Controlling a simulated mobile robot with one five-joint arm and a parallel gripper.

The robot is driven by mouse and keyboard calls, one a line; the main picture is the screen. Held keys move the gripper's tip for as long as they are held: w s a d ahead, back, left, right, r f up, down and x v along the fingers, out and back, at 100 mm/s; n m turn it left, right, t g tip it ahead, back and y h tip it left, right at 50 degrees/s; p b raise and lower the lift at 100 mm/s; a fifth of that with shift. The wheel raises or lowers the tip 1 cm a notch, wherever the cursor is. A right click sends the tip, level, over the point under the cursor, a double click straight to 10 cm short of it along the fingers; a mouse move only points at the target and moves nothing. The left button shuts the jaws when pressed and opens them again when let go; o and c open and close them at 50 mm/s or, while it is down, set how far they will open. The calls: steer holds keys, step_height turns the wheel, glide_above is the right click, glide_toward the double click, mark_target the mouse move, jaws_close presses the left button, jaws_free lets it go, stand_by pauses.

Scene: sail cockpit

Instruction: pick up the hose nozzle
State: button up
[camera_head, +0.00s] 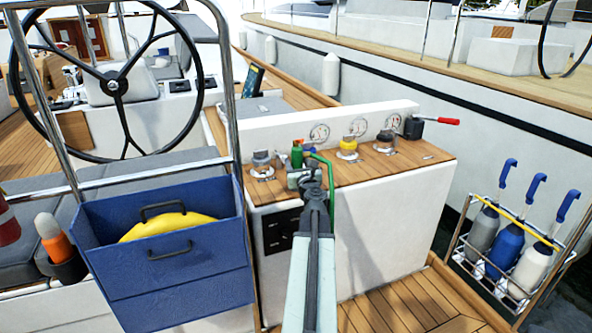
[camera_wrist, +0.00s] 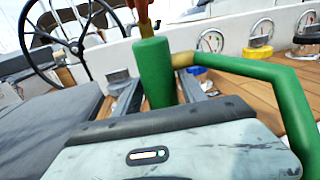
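The hose nozzle (camera_head: 297,153) is a green cylinder with a reddish-orange tip, seen over the wooden top of the white console. It also shows upright in the wrist view (camera_wrist: 153,72), with a brass fitting at its side and a bent green hose (camera_wrist: 235,68) running right and down. My gripper (camera_head: 310,172) is at the nozzle. In the wrist view its two grey fingers (camera_wrist: 158,90) stand on either side of the green body, very close to it. The fingertips are partly hidden by the nozzle, and I cannot tell whether they press on it.
The console top (camera_head: 415,160) carries several winches and gauges, and a red-handled lever (camera_head: 435,121). A blue bin (camera_head: 170,285) with a yellow item stands left of my arm. A steering wheel (camera_head: 113,86) is at upper left.

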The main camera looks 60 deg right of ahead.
jaws_close()
steer(key=shift+r, duration=0.1)
